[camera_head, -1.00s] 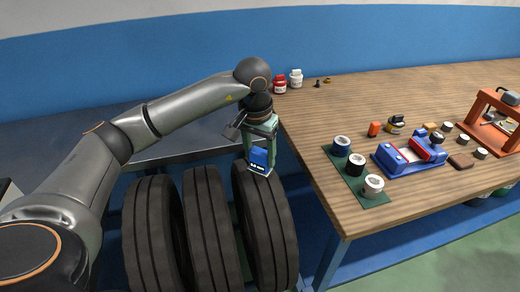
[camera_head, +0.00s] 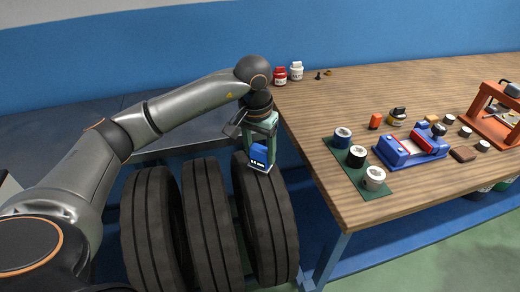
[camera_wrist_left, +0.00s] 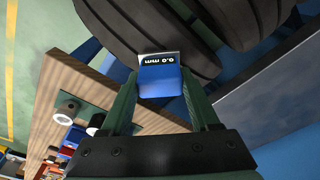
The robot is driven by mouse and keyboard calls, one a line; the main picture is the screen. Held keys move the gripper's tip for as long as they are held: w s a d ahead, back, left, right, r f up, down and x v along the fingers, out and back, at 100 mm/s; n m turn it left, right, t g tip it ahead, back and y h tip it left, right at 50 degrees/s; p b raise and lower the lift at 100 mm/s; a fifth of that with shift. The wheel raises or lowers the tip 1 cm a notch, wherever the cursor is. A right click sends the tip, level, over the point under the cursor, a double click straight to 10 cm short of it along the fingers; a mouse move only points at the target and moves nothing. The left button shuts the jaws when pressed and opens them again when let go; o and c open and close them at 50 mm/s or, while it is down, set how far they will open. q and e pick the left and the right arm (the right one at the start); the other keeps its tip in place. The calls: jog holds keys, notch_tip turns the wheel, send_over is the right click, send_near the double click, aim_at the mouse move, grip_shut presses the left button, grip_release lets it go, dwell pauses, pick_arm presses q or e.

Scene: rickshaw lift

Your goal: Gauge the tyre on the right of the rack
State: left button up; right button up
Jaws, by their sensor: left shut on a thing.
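Three black tyres stand side by side in the rack; the right tyre (camera_head: 268,225) is nearest the wooden table. My left gripper (camera_head: 262,146), with green fingers, is shut on a small blue gauge (camera_head: 259,155) with a pale base and a lit display. The gauge is over the top of the right tyre; I cannot tell if it touches the tread. In the left wrist view the gauge (camera_wrist_left: 160,80) sits between the fingertips (camera_wrist_left: 158,95), its display upside down and seeming to read 0.0 mm, with tyre tread (camera_wrist_left: 135,25) beyond. My right gripper is not in view.
The wooden table (camera_head: 400,95) is close on the right. Its near edge holds a green mat (camera_head: 376,184) with several cans. A blue and red device (camera_head: 405,150), an orange press frame (camera_head: 490,125) and small bottles (camera_head: 297,71) stand further back.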

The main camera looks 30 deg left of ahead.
pick_arm(q)
jog(key=shift+s+f+b, duration=0.1)
jog(key=shift+f+b, duration=0.5)
jog(key=shift+f, duration=0.2)
dwell(1.4)
jog(key=shift+r, duration=0.15)
jog(key=shift+r+p, duration=2.4)
jog(key=shift+r, duration=1.1)
